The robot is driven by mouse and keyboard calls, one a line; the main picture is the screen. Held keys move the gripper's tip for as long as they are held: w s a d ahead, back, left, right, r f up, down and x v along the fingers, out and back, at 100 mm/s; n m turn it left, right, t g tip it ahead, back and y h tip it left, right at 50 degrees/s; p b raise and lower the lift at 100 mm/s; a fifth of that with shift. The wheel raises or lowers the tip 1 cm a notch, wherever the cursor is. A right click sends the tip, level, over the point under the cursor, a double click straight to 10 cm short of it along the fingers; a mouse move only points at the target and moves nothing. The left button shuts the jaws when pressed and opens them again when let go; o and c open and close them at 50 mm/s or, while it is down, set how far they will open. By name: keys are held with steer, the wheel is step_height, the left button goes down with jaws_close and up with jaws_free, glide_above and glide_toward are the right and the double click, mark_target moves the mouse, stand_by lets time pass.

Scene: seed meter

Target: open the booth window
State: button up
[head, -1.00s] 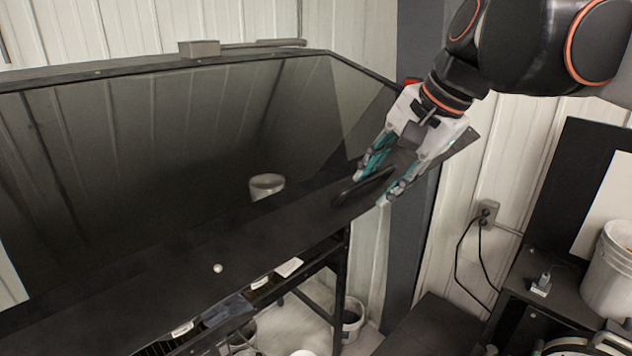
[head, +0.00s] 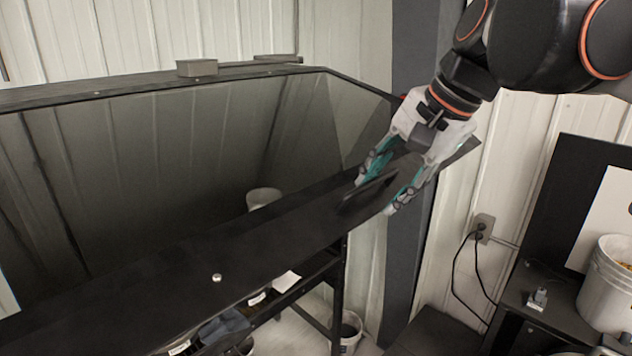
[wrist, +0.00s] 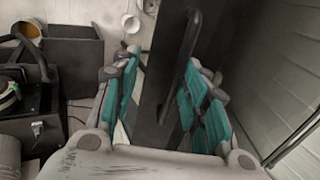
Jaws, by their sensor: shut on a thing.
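The booth window (head: 150,150) is a large dark, see-through pane slanting across the head view. A wide black rail (head: 150,285) runs along its lower edge, with a small round pale knob (head: 217,277) on it. A black bar handle (head: 370,191) is fixed near the rail's right end. My gripper (head: 388,194) is at this handle, one teal-padded finger on each side, shut on it. In the wrist view the handle (wrist: 187,85) runs lengthwise between the fingers (wrist: 165,105). Exact finger contact is hard to see.
A grey box (head: 197,68) sits on the booth's top edge. A white bucket (head: 608,285) and a dark board stand at the right. A wall outlet (head: 483,228) with cords is behind. Shelves and another bucket (head: 350,330) are below the rail.

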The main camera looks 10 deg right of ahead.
steer(key=w+p+v, duration=0.1)
steer(key=p+v, duration=0.5)
steer(key=v, duration=0.6)
steer(key=shift+a+r+p, duration=0.2)
steer(key=shift+r+p, duration=0.2)
steer(key=shift+r, duration=0.3)
steer(key=shift+s, duration=0.15)
stand_by(0.4)
